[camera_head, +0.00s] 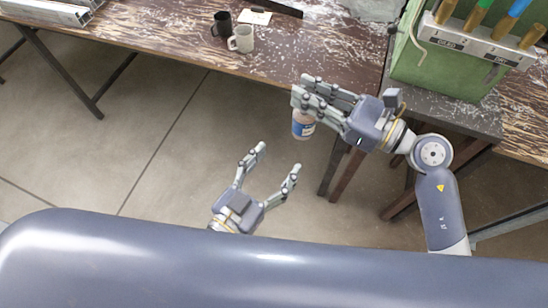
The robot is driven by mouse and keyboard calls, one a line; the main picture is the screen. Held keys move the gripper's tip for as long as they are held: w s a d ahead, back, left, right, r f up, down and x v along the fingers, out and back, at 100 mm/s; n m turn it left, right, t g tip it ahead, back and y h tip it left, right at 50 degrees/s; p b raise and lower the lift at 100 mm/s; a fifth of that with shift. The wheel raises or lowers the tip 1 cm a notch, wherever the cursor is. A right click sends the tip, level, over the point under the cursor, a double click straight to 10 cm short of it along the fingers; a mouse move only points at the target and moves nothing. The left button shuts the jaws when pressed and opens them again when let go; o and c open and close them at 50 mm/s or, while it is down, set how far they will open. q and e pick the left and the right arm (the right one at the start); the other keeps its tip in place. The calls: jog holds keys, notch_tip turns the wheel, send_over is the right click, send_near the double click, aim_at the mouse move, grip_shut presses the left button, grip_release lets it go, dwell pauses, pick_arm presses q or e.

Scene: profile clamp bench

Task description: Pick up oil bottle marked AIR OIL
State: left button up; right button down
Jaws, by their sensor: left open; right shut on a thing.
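A small bottle (303,127) with a brownish-pink body and a blue and white label is held in my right gripper (304,102), near the front edge of the bench. My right gripper is shut on it, and its fingers hide the bottle's upper part. The label is too small to read, so I cannot tell whether it says AIR OIL. My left gripper (279,161) is open and empty, lower in the view and to the left of the bottle, over the floor.
A worn wooden bench (160,45) runs along the back. On it are a black mug (221,25), a grey mug (242,39), a white card (254,17) and metal profiles (50,10).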

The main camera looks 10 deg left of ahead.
aim_at(299, 129)
pick_arm(q)
jog(key=w+d+r, duration=0.1)
jog(key=w+d, duration=0.1)
jog(key=w, duration=0.1)
jog(key=w+d+r, duration=0.1)
jog(key=w, duration=0.3)
jog(key=w+d+r, duration=0.1)
jog(key=w+d, duration=0.1)
jog(key=w, duration=0.1)
jog(key=shift+w+d+r, duration=0.1)
jog(key=shift+w+d, duration=0.15)
jog(key=shift+d, duration=0.1)
